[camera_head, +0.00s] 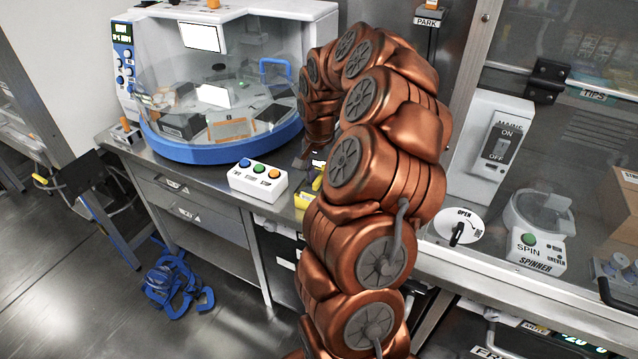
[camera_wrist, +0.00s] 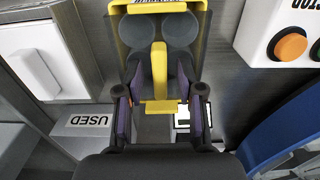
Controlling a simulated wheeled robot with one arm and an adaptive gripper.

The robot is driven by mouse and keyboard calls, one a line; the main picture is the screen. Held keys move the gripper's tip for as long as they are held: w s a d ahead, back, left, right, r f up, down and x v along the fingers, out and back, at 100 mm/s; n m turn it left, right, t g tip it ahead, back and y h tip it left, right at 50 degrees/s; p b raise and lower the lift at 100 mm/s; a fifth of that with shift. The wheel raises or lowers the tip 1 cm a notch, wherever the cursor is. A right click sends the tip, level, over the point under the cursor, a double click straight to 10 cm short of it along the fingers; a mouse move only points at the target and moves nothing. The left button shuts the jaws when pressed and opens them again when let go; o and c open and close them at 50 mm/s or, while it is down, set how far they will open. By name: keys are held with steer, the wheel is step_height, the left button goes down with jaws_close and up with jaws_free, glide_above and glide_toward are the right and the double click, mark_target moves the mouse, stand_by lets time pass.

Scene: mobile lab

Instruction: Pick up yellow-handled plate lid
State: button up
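In the wrist view, a yellow upright handle (camera_wrist: 158,68) stands in the middle, in front of two dark grey rounded shapes, with a wider yellow piece at its lower end. A yellow frame (camera_wrist: 122,22) with a dark label surrounds it at the top. I cannot tell exactly where the lid's plate ends and the frame begins. My gripper (camera_wrist: 160,122) has its two purple-padded fingers spread apart, one on each side of the handle's line, with a gap to the yellow piece. In the head view my arm hides the gripper; only a bit of yellow (camera_head: 304,199) shows beside it.
A white box with blue, green and orange buttons (camera_head: 258,181) stands on the bench left of my arm. A blue-rimmed domed machine (camera_head: 215,148) is behind it. A USED label (camera_wrist: 88,121) lies at lower left in the wrist view. A spinner (camera_head: 537,250) stands at right.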

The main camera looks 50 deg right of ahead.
mark_target(319, 178)
jaws_close()
steer(key=shift+r, duration=0.1)
steer(key=shift+r+b, duration=0.7)
steer(key=shift+r, duration=0.95)
steer(key=s+b, duration=0.1)
steer(key=s, duration=0.4)
steer(key=s+r+b, duration=0.1)
steer(key=s, duration=0.4)
steer(key=s+d+b, duration=0.1)
steer(key=s, duration=0.5)
steer(key=shift+d+r, duration=0.1)
steer(key=shift+r, duration=0.15)
steer(key=shift+r, duration=0.1)
steer(key=shift+r, duration=1.95)
